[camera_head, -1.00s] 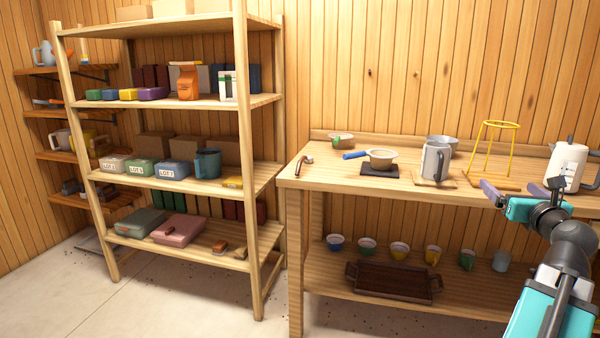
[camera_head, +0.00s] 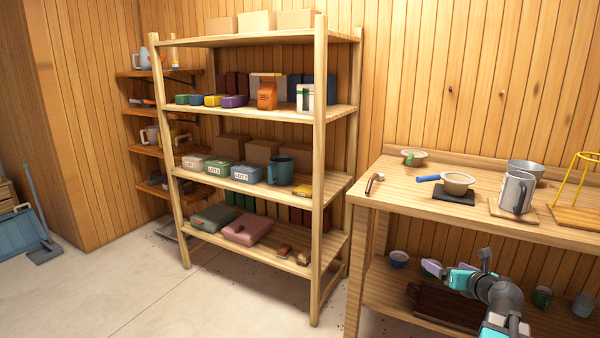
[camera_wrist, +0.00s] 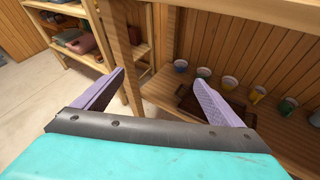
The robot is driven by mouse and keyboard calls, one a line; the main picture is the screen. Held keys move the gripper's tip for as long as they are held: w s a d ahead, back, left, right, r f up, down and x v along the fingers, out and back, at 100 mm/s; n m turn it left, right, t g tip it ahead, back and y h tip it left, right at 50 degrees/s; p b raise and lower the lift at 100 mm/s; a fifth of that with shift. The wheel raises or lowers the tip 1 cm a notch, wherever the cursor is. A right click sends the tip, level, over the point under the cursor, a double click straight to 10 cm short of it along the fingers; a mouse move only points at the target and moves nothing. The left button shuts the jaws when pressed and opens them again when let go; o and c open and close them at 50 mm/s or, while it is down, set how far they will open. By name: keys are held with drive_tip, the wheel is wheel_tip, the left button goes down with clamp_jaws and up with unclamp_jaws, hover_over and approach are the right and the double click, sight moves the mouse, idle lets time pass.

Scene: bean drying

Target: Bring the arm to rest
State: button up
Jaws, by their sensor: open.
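My gripper (camera_head: 431,274) is at the lower right of the head view, in front of the table's lower shelf. In the wrist view its two lilac fingers (camera_wrist: 158,88) stand wide apart with nothing between them. The wooden table (camera_head: 440,218) is behind and above it. The arm is bent low, and its lower part runs out of the bottom of the head view.
The tall shelf rack (camera_head: 320,170) with boxes and a dark blue mug (camera_head: 281,171) stands left of the table. The table bears a steel jug (camera_head: 515,192) and a blue-handled strainer (camera_head: 457,183). Cups and a brown tray (camera_wrist: 190,99) are on its lower shelf.

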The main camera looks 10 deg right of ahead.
drive_tip(key=w+a+f+n+g+y+p, duration=0.2)
drive_tip(key=w+a+f+n+y, duration=0.1)
drive_tip(key=a+f, duration=0.8)
drive_tip(key=s+a+f+n+g+y+p, duration=0.1)
drive_tip(key=s+a+f+n+g+p, duration=0.3)
drive_tip(key=a+f, duration=0.65)
drive_tip(key=s+a+f+n+g+y, duration=0.25)
drive_tip(key=s+a+f+n, duration=0.45)
drive_tip(key=a, duration=0.7)
drive_tip(key=s+a+f+n+g+h+p, duration=0.1)
drive_tip(key=s+a+f+n+g, duration=0.1)
drive_tip(key=s+a+f+n, duration=0.3)
drive_tip(key=s+a+f+n+g+p, duration=0.1)
drive_tip(key=s+f+g, duration=0.15)
drive_tip(key=s, duration=0.35)
drive_tip(key=s+a+f+n+g+h+p, duration=0.1)
drive_tip(key=s+a+f+n+g, duration=0.1)
drive_tip(key=s+a+f, duration=0.3)
drive_tip(key=s+d+n+g+h, duration=0.3)
drive_tip(key=s+d+n, duration=0.5)
drive_tip(key=s+n, duration=0.5)
drive_tip(key=f+n+g, duration=0.1)
drive_tip(key=n, duration=0.2)
drive_tip(key=shift+s+d+n, duration=0.2)
drive_tip(key=shift+s+n, duration=0.05)
drive_tip(key=shift+n, duration=0.15)
drive_tip(key=shift+h, duration=0.25)
